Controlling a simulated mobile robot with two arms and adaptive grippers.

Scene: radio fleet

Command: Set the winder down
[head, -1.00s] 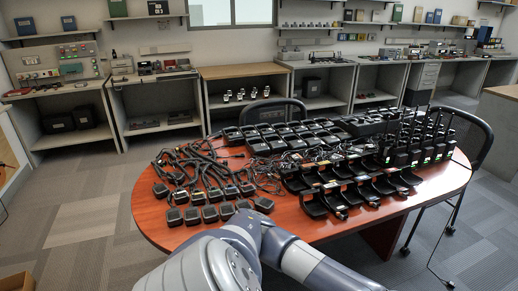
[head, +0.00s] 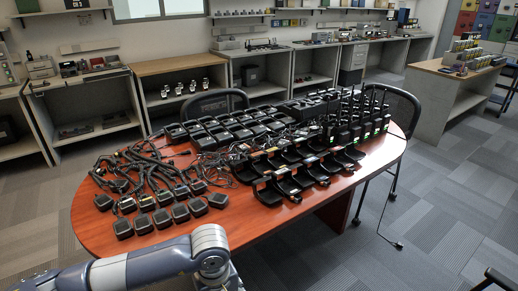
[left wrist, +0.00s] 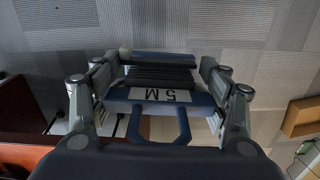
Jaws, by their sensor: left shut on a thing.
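The winder (left wrist: 165,96) shows in the left wrist view as a dark blue and black body with a white label reading "5 M" upside down and a blue loop handle. My left gripper (left wrist: 160,64) is shut on it, one finger at each side. Grey carpet lies behind the winder in that view. In the head view only a bent part of my left arm shows at the bottom; the gripper and winder are out of that frame. My right gripper is in neither view.
The red-brown table (head: 92,212) is crowded with radios, chargers and cables; a bare strip runs along its left edge. A chair (head: 400,112) stands at its right. Shelved benches (head: 165,68) line the wall. A wooden box (left wrist: 302,118) lies on the floor.

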